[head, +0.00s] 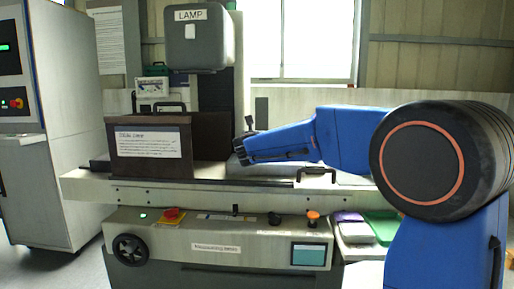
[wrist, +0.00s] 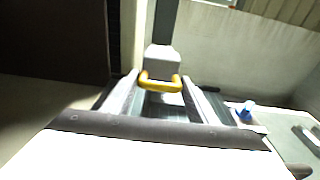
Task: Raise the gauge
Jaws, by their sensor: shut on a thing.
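In the wrist view, a yellow handle (wrist: 161,84) sits between the two fingers of my gripper (wrist: 160,88). A pale grey block (wrist: 163,60) stands right behind the handle, at the foot of a dark upright post (wrist: 166,22). I take the block with its handle to be the gauge; no label on it is readable. My gripper is shut on the handle. In the head view, my gripper (head: 240,150) is just right of the brown box, low over the machine bed. The gauge cannot be made out clearly there, and the fingertips are partly hidden.
A brown box (head: 150,150) with a label stands left of my gripper. A grey box marked LAMP (head: 197,40) hangs above it. A black handle (head: 316,174) is at the bed's front edge (head: 220,195). A blue knob (wrist: 245,110) is right of my fingers.

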